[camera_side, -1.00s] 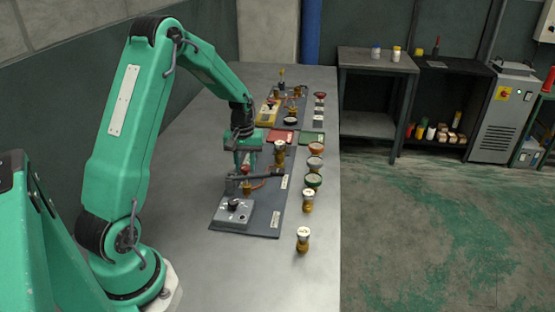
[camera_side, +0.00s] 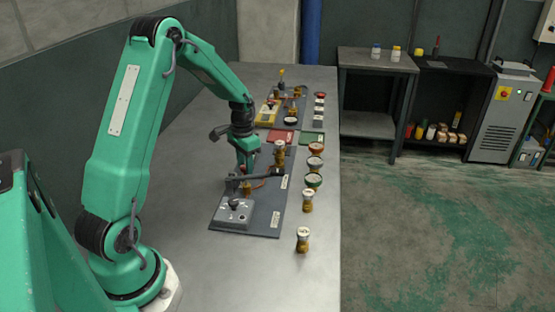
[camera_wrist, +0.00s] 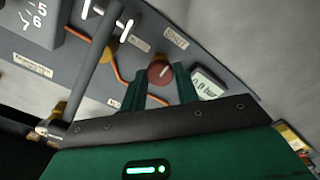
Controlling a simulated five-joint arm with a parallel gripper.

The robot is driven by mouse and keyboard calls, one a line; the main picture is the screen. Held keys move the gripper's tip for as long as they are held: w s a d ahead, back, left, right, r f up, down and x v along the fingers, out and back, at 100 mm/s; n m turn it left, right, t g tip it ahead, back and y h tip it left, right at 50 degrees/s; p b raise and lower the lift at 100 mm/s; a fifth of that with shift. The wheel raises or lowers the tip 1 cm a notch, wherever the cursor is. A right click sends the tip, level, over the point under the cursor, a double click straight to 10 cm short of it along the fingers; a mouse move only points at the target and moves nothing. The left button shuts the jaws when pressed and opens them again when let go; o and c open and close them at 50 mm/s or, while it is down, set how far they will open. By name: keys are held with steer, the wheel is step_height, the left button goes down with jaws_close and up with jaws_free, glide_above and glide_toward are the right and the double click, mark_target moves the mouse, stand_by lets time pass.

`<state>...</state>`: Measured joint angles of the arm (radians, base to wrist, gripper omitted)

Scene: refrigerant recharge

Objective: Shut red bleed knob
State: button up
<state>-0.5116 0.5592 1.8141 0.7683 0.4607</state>
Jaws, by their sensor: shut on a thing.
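The red bleed knob (camera_wrist: 159,69) is round with a pale pointer mark and sits on the dark grey panel in the wrist view. My gripper (camera_wrist: 161,80) has its two green fingers on either side of the knob, shut on it. A label that seems to read SHUT (camera_wrist: 175,38) is on the panel just beyond the knob. In the side view my gripper (camera_side: 245,164) points down at the near panel (camera_side: 262,219), and I cannot make out the knob there.
A grey bar (camera_wrist: 88,75) crosses the panel left of my fingers. A small display (camera_wrist: 208,84) is close on the right. A grey dial box (camera_side: 232,213) stands at the panel's near end.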

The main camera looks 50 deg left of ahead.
steer(key=shift+m, duration=0.4)
steer(key=o, duration=1)
steer(key=shift+c, duration=0.2)
steer(key=shift+r, duration=0.1)
steer(key=shift+r, duration=3.85)
